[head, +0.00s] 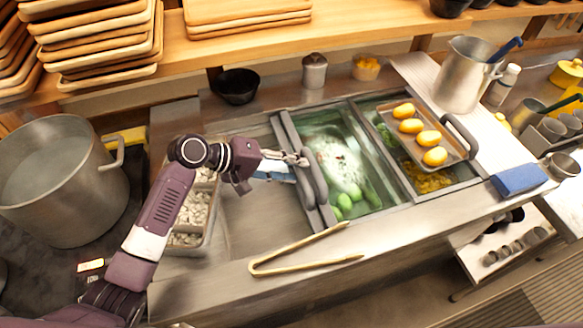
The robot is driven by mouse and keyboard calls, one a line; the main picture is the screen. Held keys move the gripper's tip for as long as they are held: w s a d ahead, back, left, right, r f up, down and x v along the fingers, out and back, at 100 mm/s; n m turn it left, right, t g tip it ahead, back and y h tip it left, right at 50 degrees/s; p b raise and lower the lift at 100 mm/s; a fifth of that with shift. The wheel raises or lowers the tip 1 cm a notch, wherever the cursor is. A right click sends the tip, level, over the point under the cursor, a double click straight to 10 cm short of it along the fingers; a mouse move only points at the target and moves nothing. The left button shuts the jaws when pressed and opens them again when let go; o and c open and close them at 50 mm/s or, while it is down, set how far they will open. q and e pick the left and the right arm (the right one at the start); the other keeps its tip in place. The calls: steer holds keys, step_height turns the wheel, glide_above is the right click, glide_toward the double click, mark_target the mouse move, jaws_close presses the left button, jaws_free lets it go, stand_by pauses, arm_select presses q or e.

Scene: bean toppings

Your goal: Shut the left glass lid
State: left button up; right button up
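The left glass lid (335,150) lies over the middle of the steel counter, with green vegetables showing through or beside it. Its dark bar handle (311,178) runs along its left side. My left gripper (299,167) reaches in from the left, with its fingertips at the handle's left side. Whether the fingers touch or grip the handle is not clear, nor is how far apart they are. My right gripper is not in view.
A tray with several yellow items (451,152) sits over the counter's right part. Wooden tongs (300,250) lie on the front edge. A large pot (62,190) stands at left. A black bowl (236,86) is behind. Bare steel (250,225) lies left of the handle.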

arm_select(q)
jaws_close()
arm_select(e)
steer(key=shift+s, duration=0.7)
